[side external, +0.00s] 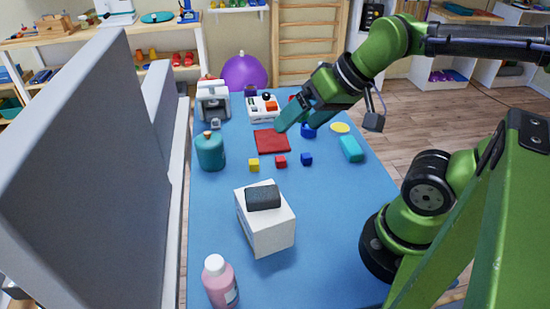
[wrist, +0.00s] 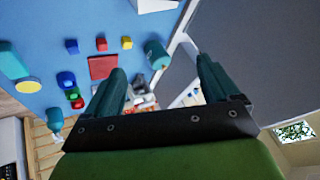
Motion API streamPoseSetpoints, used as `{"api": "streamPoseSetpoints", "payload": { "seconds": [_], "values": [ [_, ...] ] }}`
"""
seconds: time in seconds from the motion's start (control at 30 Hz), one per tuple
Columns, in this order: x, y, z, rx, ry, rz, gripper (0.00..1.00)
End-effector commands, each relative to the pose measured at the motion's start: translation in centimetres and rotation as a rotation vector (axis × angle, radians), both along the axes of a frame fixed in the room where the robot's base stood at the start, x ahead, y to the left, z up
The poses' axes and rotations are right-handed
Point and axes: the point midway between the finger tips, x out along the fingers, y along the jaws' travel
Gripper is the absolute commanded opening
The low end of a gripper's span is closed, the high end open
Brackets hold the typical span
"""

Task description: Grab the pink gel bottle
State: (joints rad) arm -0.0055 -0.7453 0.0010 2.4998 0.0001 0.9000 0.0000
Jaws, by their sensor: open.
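The pink gel bottle (side external: 220,283), with a white cap, stands upright at the near left corner of the blue table in the side external view. I cannot make it out in the wrist view. My gripper (side external: 292,115) is above the far half of the table, well away from the bottle. In the wrist view the two teal fingers of my gripper (wrist: 162,85) are spread apart with nothing between them.
A teal jar (side external: 210,151), small cubes (side external: 280,161) and a red mat (side external: 271,141) lie farther back. A grey panel (side external: 85,190) rises along the left.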

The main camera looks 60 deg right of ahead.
Motion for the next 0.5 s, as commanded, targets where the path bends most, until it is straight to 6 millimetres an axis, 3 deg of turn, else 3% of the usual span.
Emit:
{"api": "streamPoseSetpoints", "payload": {
  "seconds": [0.07, 0.17, 0.3, 0.4, 0.5],
  "values": [
    [0.2, 1.0, -0.7, -0.013, 0.035, 0.039, 0.88],
    [0.8, 4.3, -1.7, -0.069, 0.091, 0.187, 0.88],
    [0.6, 11.8, -3.2, -0.227, 0.131, 0.667, 0.88],
    [-0.4, 15.9, -3.9, -0.303, 0.110, 0.982, 0.88],
    [-1.2, 18.3, -3.9, -0.354, 0.064, 1.206, 0.88]
  ]
}}
